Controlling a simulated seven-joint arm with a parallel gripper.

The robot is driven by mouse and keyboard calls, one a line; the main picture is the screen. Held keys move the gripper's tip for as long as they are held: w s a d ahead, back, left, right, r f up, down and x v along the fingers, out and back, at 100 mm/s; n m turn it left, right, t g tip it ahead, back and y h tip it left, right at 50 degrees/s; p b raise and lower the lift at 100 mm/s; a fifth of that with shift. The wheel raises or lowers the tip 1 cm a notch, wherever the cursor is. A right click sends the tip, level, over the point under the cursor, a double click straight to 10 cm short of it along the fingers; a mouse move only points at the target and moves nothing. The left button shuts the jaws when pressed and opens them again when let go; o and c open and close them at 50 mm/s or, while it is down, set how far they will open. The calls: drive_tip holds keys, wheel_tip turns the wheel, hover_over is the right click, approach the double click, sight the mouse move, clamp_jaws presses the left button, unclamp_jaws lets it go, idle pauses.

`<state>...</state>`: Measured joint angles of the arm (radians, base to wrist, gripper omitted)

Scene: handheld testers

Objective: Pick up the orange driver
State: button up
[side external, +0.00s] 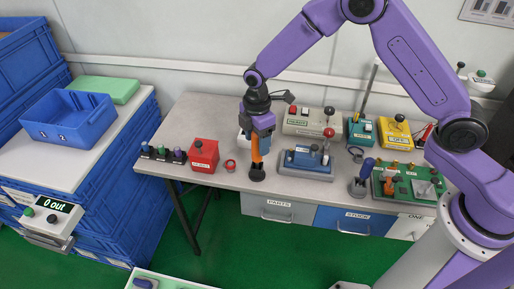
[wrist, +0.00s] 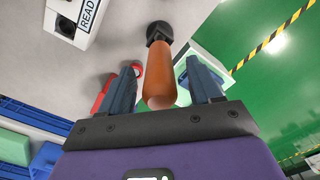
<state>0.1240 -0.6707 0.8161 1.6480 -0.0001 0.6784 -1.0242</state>
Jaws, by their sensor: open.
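The orange driver (side external: 256,150) stands upright near the front edge of the grey table, its dark round foot down, directly below my gripper (side external: 257,137). In the wrist view the orange driver (wrist: 159,72) shows its rounded handle end close to me and its black foot farther off. My gripper (wrist: 161,88) is open, with one finger on each side of the orange handle. Gaps show between the handle and both fingers in the wrist view.
A red box (side external: 204,154) and a small red ring (side external: 230,165) are left of the driver. A blue tester (side external: 306,162) is close on the right. A grey tester (side external: 308,122) stands behind. The table's front edge is near.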

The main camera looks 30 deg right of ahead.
clamp_jaws()
